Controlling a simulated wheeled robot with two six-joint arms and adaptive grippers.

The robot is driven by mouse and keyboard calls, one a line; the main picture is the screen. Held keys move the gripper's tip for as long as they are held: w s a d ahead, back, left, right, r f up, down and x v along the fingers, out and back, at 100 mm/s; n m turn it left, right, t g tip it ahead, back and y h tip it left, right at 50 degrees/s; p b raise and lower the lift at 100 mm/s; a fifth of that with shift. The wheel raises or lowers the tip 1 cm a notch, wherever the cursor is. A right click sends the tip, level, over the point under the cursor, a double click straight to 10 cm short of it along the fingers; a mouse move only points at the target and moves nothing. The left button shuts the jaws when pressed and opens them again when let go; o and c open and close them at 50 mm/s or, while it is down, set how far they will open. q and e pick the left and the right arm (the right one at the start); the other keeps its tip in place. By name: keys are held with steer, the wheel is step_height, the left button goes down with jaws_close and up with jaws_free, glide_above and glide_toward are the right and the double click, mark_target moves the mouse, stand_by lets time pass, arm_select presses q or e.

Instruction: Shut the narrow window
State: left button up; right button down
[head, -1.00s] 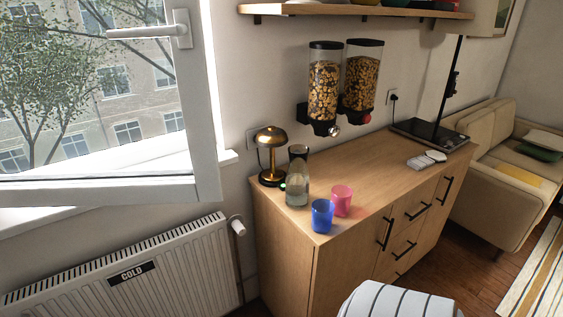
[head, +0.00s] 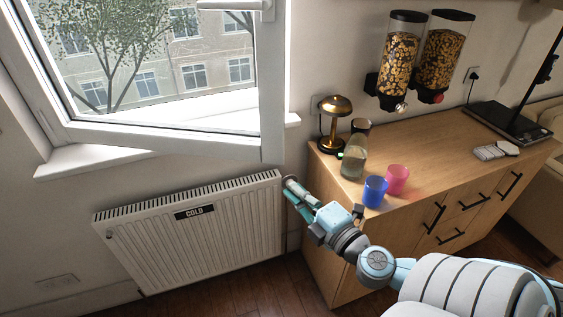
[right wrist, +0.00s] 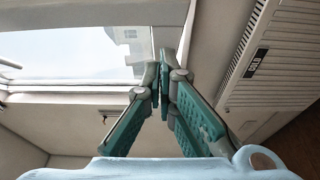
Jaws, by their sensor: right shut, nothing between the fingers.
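The narrow window (head: 170,145) has a white frame and stands swung inward into the room, above its sill. Its white handle (head: 236,5) shows at the top edge of the head view, partly cut off. My right gripper (head: 289,188) is shut and empty, below the sash's lower right corner and near the radiator's right end. In the right wrist view my right gripper (right wrist: 163,72) has its fingertips together, and the window (right wrist: 80,88) lies beyond them to the left. My left gripper is out of view.
A white radiator (head: 200,230) labelled COLD hangs under the window. A wooden cabinet (head: 440,170) at the right carries a brass lamp (head: 335,106), a carafe (head: 355,155), a blue cup (head: 375,192) and a pink cup (head: 397,178). Cereal dispensers (head: 402,58) hang above.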

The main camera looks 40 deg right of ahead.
steer(key=p, duration=0.2)
glide_toward(270, 152)
steer(key=w+a, duration=0.2)
steer(key=a, duration=0.1)
steer(key=w+d, duration=0.2)
steer(key=d, duration=0.1)
steer(key=shift+w+d+f, duration=0.1)
steer(key=shift+w+d, duration=0.05)
steer(key=shift+w, duration=0.25)
